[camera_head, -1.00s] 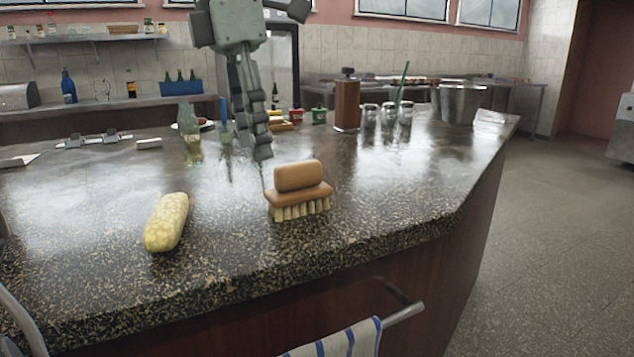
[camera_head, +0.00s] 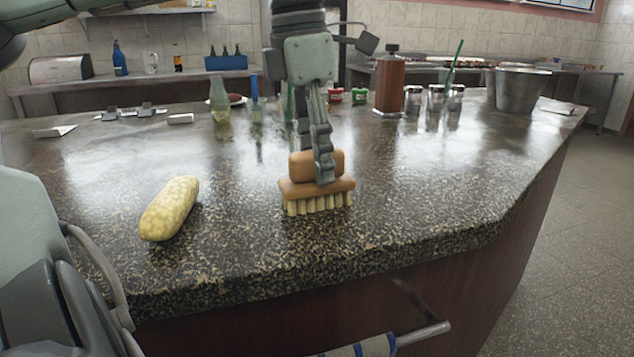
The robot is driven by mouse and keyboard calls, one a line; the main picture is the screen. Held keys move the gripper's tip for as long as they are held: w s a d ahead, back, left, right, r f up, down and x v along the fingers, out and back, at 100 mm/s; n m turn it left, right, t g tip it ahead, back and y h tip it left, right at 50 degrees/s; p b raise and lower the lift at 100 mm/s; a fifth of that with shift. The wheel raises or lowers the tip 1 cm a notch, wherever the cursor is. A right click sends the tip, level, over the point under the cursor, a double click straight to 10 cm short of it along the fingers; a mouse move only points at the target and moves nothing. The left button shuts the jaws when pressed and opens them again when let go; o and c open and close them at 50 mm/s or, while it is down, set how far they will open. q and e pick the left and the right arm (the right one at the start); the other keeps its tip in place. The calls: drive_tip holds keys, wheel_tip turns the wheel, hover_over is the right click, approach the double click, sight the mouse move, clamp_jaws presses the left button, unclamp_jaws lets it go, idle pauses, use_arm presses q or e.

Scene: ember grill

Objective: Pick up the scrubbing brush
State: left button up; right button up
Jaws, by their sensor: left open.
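The scrubbing brush (camera_head: 296,188) stands bristles down on the dark speckled counter (camera_head: 230,250), near its front edge. It has a tan-brown block handle, a wider base and pale bristles. My left gripper (camera_head: 324,176) points down from above and is open, with its fingertips at the height of the handle. A finger shows in front of the right part of the handle and covers some of it. I see the fingers nearly edge-on, so I cannot tell whether another finger is behind the handle or whether they touch it. My right gripper is not in view.
A yellow corn-like cob (camera_head: 170,208) lies left of the brush. Behind stand a glass bottle (camera_head: 220,100), a brown pepper mill (camera_head: 389,85), several shakers and a metal bucket (camera_head: 517,90). A towel rail (camera_head: 425,333) juts from the counter's front. The counter right of the brush is clear.

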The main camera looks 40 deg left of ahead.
use_arm(q)
drive_tip(key=shift+f, duration=0.25)
drive_tip(key=shift+c, duration=0.6)
drive_tip(key=shift+w, duration=0.1)
clamp_jaws()
drive_tip(key=shift+r, duration=0.15)
